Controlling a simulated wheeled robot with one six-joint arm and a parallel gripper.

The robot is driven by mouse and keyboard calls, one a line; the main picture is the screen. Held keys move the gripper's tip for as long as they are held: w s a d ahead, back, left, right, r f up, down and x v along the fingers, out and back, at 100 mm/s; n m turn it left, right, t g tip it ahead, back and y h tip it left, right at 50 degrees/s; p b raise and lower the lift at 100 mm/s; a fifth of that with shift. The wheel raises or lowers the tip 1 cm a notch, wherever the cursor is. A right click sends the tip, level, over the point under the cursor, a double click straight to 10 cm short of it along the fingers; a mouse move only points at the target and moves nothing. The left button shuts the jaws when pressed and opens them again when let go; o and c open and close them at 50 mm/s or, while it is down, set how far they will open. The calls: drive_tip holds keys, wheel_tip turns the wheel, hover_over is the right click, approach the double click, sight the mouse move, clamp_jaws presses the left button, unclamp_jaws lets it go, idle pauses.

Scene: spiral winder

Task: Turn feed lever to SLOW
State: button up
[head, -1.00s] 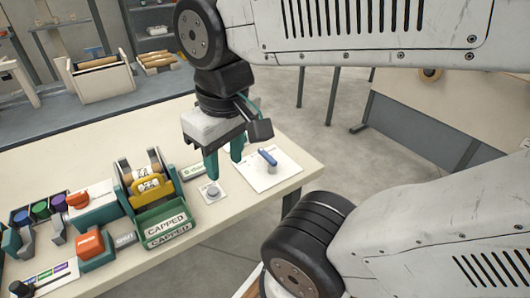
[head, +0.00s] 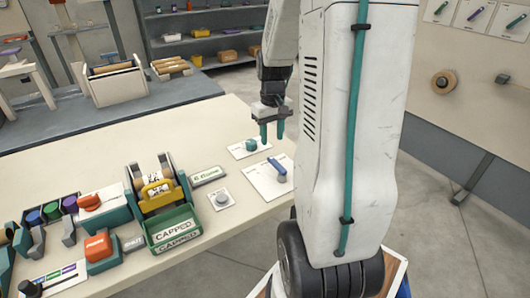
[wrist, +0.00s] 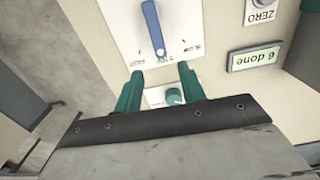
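The blue lever (head: 277,168) is mounted on a white plate (head: 261,183) near the table's right edge. In the wrist view the lever (wrist: 152,28) points down the picture towards the middle of several small marks, which are too small to read. My gripper (head: 272,131) is above the table's far right part, beyond the lever and close to a teal knob (head: 251,145). In the wrist view my gripper (wrist: 160,71) is open, with its fingers apart and nothing between the tips. The lever lies ahead of the fingertips, apart from them.
A grey button (head: 222,196) sits on a plate labelled ZERO (wrist: 262,12). A "6 done" display (head: 208,176) stands beside it. The green CAPPED bin (head: 174,229) and winder parts fill the left. The table's far middle is clear.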

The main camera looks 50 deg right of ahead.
sight(271, 158)
wheel_tip(271, 158, down, 8)
drive_tip(key=shift+r, duration=0.15)
idle(0.3)
clamp_jaws()
